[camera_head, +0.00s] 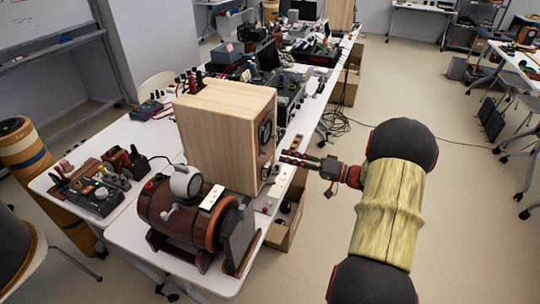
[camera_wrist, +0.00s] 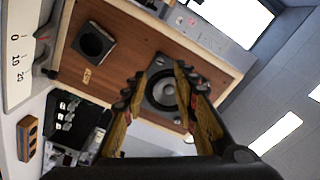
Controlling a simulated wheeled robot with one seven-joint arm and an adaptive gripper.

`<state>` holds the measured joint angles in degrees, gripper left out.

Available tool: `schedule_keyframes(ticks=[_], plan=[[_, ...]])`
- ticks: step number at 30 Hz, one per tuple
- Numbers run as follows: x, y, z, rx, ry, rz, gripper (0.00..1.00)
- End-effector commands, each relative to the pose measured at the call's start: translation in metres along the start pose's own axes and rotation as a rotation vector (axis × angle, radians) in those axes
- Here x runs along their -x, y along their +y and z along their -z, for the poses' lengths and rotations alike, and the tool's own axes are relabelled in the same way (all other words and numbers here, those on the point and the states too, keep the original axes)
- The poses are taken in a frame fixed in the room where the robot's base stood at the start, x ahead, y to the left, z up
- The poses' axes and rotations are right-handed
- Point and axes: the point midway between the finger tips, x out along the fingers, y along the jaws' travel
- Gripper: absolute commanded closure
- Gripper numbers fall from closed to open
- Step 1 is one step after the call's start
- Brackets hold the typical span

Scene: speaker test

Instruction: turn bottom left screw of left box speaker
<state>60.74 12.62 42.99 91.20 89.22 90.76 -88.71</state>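The wooden box speaker (camera_head: 212,130) stands upright on the white table in the head view, its front panel facing right. The wrist view shows a wooden face of this speaker (camera_wrist: 122,62), tilted in the picture, with a square dark part and a round cone driver (camera_wrist: 164,91) in a dark frame. The screws are too small to tell apart. My gripper (camera_head: 283,157) points at the front panel from the right, with its fingertips close to it. In the wrist view its two fingers frame the driver, with a gap between them. Nothing shows between the fingertips; contact cannot be told.
A brown barrel-shaped device (camera_head: 183,222) stands in front of the speaker. A device with several knobs (camera_head: 98,194) lies to the left. Electronics (camera_head: 285,85) crowd the table behind. An open cardboard box (camera_head: 286,228) is below the table edge. The floor to the right is mostly clear.

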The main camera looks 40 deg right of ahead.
Motion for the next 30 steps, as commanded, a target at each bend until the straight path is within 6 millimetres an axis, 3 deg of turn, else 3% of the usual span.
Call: schedule_keyframes(ticks=[9,15,25,30], plan=[[-0.048,0.001,-0.003,-0.001,-0.005,0.0,0.71],[-0.068,0.001,-0.002,-0.002,-0.005,-0.001,0.71],[-0.072,0.0,-0.001,-0.003,-0.004,-0.003,0.71],[-0.072,0.0,-0.002,-0.004,-0.004,-0.002,0.8]])
